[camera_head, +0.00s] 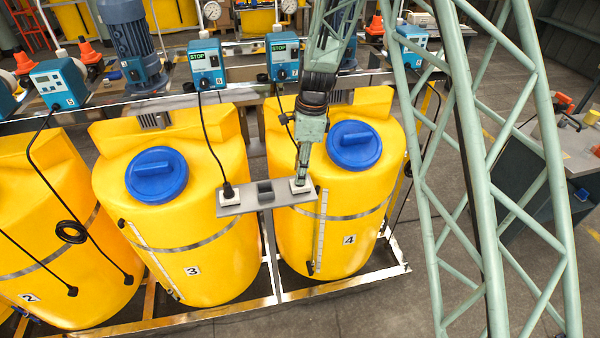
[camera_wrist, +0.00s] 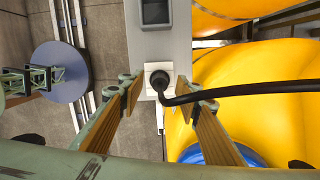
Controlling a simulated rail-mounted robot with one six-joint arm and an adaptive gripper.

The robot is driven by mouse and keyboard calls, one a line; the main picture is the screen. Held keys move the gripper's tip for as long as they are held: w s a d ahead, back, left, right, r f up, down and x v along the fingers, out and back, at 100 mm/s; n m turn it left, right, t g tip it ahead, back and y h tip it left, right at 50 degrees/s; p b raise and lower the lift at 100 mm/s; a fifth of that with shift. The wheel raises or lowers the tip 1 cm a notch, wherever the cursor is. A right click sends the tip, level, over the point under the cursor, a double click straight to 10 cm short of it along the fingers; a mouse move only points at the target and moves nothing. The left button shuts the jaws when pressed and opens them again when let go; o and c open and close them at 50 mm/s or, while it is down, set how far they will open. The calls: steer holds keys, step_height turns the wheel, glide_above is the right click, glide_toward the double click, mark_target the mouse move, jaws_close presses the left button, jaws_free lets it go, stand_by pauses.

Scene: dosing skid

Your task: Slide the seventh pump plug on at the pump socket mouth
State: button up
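My gripper (camera_head: 301,172) points down over the right end of a grey socket plate (camera_head: 246,208). In the wrist view its two fingers with brown pads stand apart, and the gripper (camera_wrist: 157,90) is open. A black plug (camera_wrist: 160,79) lies between and just beyond the fingertips, with no clear contact. The plug is over a white square socket (camera_wrist: 150,45), and its black cable (camera_wrist: 240,90) runs right past one finger. I cannot tell how deep it sits. In the head view the gripper hides this plug; the white socket (camera_head: 300,186) shows around the fingertips.
Another black plug (camera_head: 228,190) stands at the plate's left end. A dark opening (camera_head: 265,187) is in the middle. Yellow tanks with blue lids (camera_head: 354,146) stand below and around. Blue pumps (camera_head: 283,59) line the rail behind. A green lattice column (camera_head: 480,160) rises at right.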

step_height(320, 180, up, 11)
steer(key=d, duration=0.1)
steer(key=shift+d, duration=0.15)
stand_by(0.4)
steer(key=shift+f, duration=0.1)
stand_by(0.4)
stand_by(0.4)
steer(key=s+d+r+n+t+b, duration=0.1)
steer(key=s+d+r+n+b, duration=0.25)
steer(key=s+d+r, duration=0.4)
steer(key=s+d+r+n+t+b, duration=0.1)
steer(key=s+d+r+n+b, duration=0.3)
steer(key=s+r, duration=0.6)
steer(key=s+d+f+n+b, duration=0.1)
steer(key=s+d+n, duration=0.1)
steer(key=s, duration=0.8)
steer(key=s+d+f+n+t+h+b, duration=0.1)
steer(key=s+d+n+b, duration=0.1)
steer(key=s, duration=0.8)
steer(key=s+d+f+n+t+b, duration=0.1)
steer(key=s+d+n, duration=0.3)
steer(key=s, duration=0.6)
steer(key=shift+d+f+n+b, duration=0.25)
steer(key=shift+f+n+b, duration=0.4)
steer(key=shift+n, duration=0.4)
steer(key=shift+r, duration=0.1)
